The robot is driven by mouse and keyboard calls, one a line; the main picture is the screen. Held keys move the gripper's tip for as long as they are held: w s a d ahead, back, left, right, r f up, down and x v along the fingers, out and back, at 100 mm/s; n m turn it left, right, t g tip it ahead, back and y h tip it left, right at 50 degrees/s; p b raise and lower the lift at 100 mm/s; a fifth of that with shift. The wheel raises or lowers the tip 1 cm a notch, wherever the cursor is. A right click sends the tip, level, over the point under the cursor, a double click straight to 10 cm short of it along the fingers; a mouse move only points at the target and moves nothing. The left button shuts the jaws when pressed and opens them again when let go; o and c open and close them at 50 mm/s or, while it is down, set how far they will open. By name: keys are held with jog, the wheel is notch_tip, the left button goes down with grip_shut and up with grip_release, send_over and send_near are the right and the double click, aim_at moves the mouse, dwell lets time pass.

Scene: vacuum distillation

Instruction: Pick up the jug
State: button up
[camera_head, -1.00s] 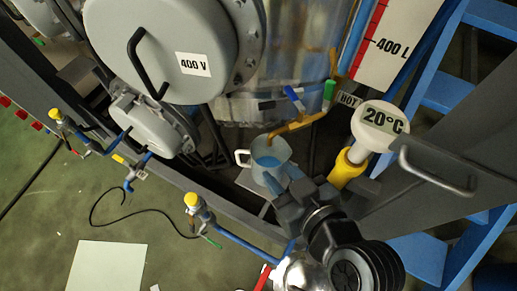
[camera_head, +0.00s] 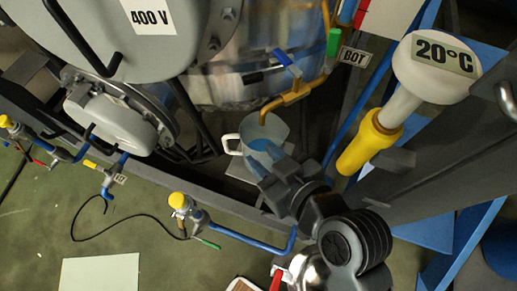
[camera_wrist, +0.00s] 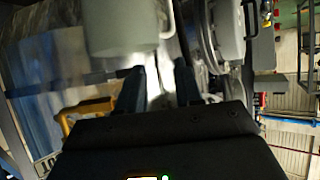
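The jug (camera_head: 279,131) is pale, with blue inside and a white handle (camera_head: 229,144) on its left. It stands under the yellow spout (camera_head: 271,106) in the head view. My gripper (camera_head: 266,162) is at the jug's near side and hides its lower part. In the wrist view, a pale rounded form that looks like the jug (camera_wrist: 120,28) is at the top, with a handle-like loop at its right. My gripper's two fingers (camera_wrist: 157,82) stand apart below it, with no object seen held between them. Whether they touch the jug I cannot tell.
A large vessel (camera_head: 255,75) with a 400 V cover (camera_head: 100,40) stands behind the jug. A yellow-collared 20°C gauge (camera_head: 375,140) and a grey beam (camera_head: 430,180) are at the right. Blue piping with a yellow-capped valve (camera_head: 190,208) runs in front. Open floor is at lower left.

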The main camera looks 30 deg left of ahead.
jog(key=x, duration=0.8)
jog(key=shift+w+d+f, duration=0.15)
jog(key=shift+d+f, duration=0.05)
grip_shut()
jog(key=shift+d+f, duration=0.1)
jog(key=shift+f, duration=0.05)
dwell(1.1)
